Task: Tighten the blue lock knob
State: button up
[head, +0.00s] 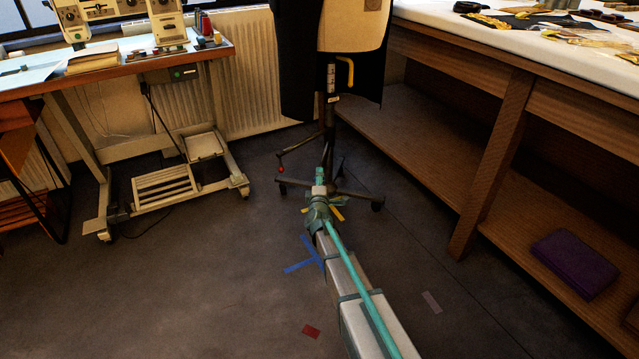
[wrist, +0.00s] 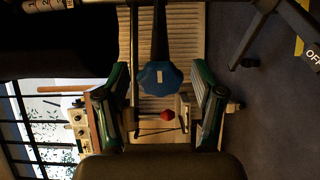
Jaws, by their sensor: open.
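The blue lock knob (wrist: 160,79) has a lobed rim and a pale label on its face. In the wrist view it is ahead of my gripper (wrist: 159,88), between the two green-edged fingers, with gaps on both sides. The fingers are open, and I see no contact with the knob. In the head view my gripper (head: 320,183) is low at the stand post (head: 329,135) of the dress form (head: 350,28). The knob cannot be made out there.
A red ball (head: 281,169) on a thin rod sticks out left of the post; it also shows in the wrist view (wrist: 167,115). A wheeled stand base (head: 345,190) is below. A sewing table (head: 120,72) stands left, a wooden workbench (head: 490,150) right. Open floor lies between.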

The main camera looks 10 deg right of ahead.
jog(key=shift+w, duration=0.2)
jog(key=c, duration=1.2)
jog(key=shift+o, duration=0.2)
